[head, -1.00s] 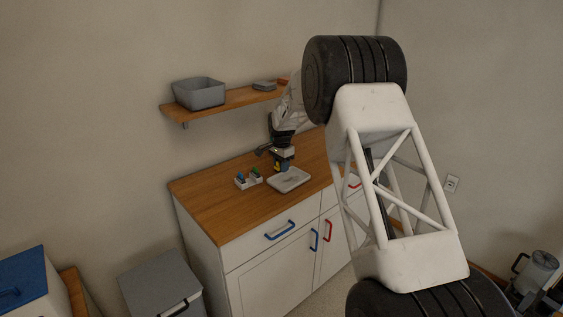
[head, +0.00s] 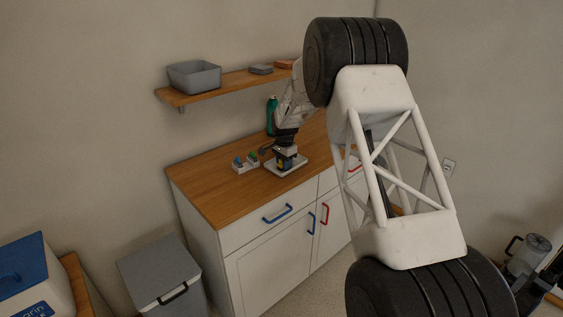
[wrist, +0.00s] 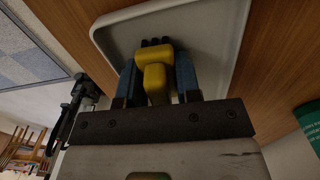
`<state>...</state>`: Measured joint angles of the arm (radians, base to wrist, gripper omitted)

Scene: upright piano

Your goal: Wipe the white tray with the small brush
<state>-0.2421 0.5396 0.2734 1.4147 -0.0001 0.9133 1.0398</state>
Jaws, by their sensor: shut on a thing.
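The white tray (head: 272,168) lies on the wooden counter top, near its front edge. My gripper (head: 286,165) is over the tray, pointing down. In the wrist view my gripper (wrist: 158,80) is shut on the small brush (wrist: 156,72), which has a yellow handle and dark bristles. The bristle end is over the inside of the tray (wrist: 215,40). I cannot tell whether the bristles touch the tray floor. In the head view the brush is mostly hidden by my gripper.
A small white holder (head: 247,166) with blue and green items stands left of the tray. A green bottle (head: 271,115) stands behind my gripper. A wall shelf (head: 215,88) above holds a grey bin (head: 194,75). The counter's left part (head: 210,185) is clear.

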